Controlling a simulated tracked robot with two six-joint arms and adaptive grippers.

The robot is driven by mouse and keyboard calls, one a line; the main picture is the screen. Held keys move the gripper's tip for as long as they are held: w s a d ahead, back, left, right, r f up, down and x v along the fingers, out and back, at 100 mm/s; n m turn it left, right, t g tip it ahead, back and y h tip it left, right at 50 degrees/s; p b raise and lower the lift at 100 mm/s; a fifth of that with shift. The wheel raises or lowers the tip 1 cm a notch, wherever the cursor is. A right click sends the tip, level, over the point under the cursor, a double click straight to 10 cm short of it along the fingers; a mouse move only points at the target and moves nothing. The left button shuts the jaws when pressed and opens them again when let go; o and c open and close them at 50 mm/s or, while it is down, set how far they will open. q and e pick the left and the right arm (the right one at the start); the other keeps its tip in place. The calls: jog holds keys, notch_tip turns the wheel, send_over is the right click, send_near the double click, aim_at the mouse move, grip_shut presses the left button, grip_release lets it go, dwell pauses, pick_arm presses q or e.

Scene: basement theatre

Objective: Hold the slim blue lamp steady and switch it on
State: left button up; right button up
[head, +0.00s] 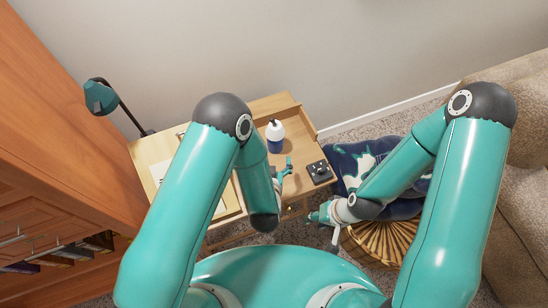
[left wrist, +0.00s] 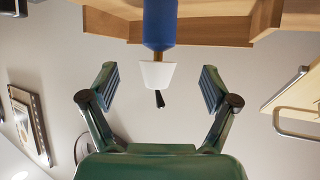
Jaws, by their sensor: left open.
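The slim blue lamp (head: 277,134) stands upright on the wooden desk, with a blue body and a white top. In the left wrist view it appears upside down: the blue body (left wrist: 160,25) at the top, a brass neck, a white cone (left wrist: 157,74) and a small black tip. My left gripper (head: 287,167) is in front of the lamp at the desk; in its wrist view the open fingers (left wrist: 160,88) stand on either side of the white cone, without visible contact. My right gripper (head: 322,217) is low, in front of the desk, away from the lamp; its jaw opening is unclear.
A small black device (head: 319,171) sits on the desk's right part. A teal desk lamp (head: 100,97) stands at the back left.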

aim_at(275, 135)
pick_arm(q)
jog(key=shift+t, duration=0.7)
jog(key=x, duration=0.7)
jog(key=r+x, duration=0.1)
jog(key=x, duration=0.3)
jog(key=shift+w+d, duration=0.15)
jog(key=shift+w, duration=0.4)
jog(key=shift+c, duration=0.2)
jog(key=shift+c, duration=0.3)
jog(key=c, duration=1.4)
